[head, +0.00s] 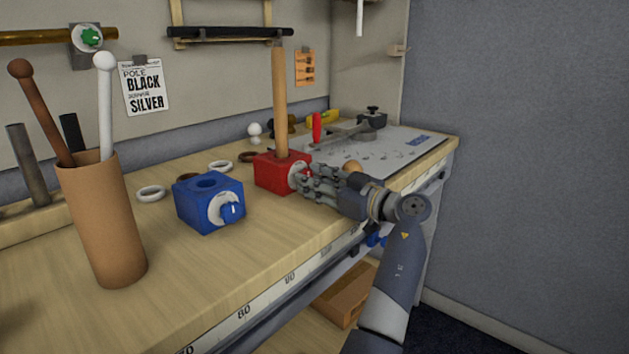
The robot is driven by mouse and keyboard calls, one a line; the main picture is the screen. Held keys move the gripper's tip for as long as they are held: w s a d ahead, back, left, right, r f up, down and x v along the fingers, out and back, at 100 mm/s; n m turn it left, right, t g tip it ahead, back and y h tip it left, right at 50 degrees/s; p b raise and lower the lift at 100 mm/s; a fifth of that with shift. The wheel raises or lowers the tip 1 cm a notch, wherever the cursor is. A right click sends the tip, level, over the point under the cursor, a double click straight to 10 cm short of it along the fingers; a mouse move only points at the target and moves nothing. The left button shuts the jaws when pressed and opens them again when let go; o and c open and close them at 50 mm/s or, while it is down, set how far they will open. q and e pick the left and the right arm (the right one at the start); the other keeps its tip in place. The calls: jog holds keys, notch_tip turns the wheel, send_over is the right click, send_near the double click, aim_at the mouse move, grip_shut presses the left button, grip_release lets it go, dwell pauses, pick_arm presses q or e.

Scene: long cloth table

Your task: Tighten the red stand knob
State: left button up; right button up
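The red stand (270,172) is a red block on the wooden bench, with a tall wooden pole (280,100) upright in its top. A pale dial and the red knob (305,173) are on its right-hand face, mostly hidden by fingers.
A blue stand (208,203) with an empty top hole and a blue knob (231,211) sits to the left. A brown cup (102,225) holds two rods. Rings (151,193) lie behind the blue stand. A grey board (395,150) with tools lies at the right.

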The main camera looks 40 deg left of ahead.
pick_arm(q)
jog(key=shift+r+m, duration=0.1)
jog(key=shift+m, duration=0.2)
jog(key=shift+m+p, duration=0.4)
jog(key=shift+m, duration=0.4)
jog(key=shift+m+p, duration=0.6)
jog(key=shift+m, duration=0.5)
pick_arm(e)
jog(key=shift+s+d+r+g, duration=0.25)
jog(key=shift+s+r+g, duration=0.15)
jog(key=shift+s+r, duration=0.4)
jog(key=shift+f, duration=0.1)
pick_arm(q)
jog(key=o, duration=1.1)
jog(key=shift+c, duration=0.2)
jog(key=d, duration=0.7)
jog(key=shift+s+d, duration=0.2)
jog(key=shift+s, duration=0.05)
